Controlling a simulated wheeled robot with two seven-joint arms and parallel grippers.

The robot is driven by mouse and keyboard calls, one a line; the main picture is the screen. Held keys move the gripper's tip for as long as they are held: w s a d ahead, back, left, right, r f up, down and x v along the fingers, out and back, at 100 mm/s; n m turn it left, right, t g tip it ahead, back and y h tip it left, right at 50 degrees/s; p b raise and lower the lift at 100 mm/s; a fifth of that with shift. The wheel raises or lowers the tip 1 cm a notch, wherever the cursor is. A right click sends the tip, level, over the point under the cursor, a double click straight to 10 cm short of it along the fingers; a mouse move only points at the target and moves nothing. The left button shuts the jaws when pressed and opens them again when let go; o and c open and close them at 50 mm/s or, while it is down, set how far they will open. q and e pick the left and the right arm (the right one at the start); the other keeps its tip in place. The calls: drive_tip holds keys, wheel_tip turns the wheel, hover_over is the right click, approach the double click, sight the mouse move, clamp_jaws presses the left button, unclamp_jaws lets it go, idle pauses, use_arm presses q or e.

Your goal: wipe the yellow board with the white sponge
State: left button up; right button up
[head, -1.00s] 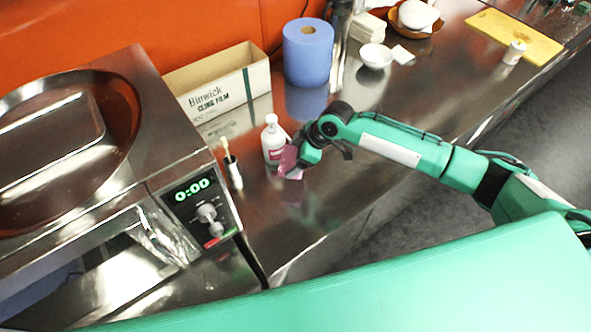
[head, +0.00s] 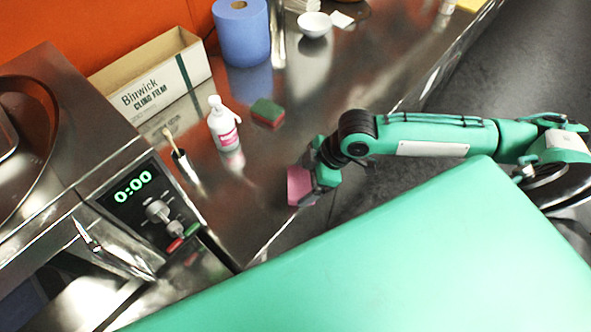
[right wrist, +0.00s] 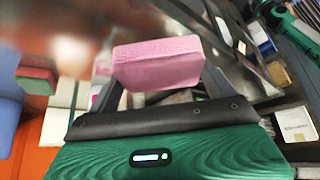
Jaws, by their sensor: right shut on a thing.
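My right gripper (head: 312,182) is shut on a pink sponge-like block (head: 299,187), near the counter's front edge. The block also shows between the fingers in the right wrist view (right wrist: 157,62). A small flat white piece (head: 341,19) lies by the white bowl at the back; I cannot tell if it is the white sponge. The yellow board (head: 471,5) shows only as a sliver at the top edge, far from my right gripper. My left gripper is not in view.
A cling film box (head: 153,80), blue paper roll (head: 242,33) and white bowl (head: 314,25) stand behind. The steel counter (head: 345,85) is clear in its middle.

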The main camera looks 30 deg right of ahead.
drive_tip(key=o, duration=0.4)
drive_tip(key=c, duration=0.3)
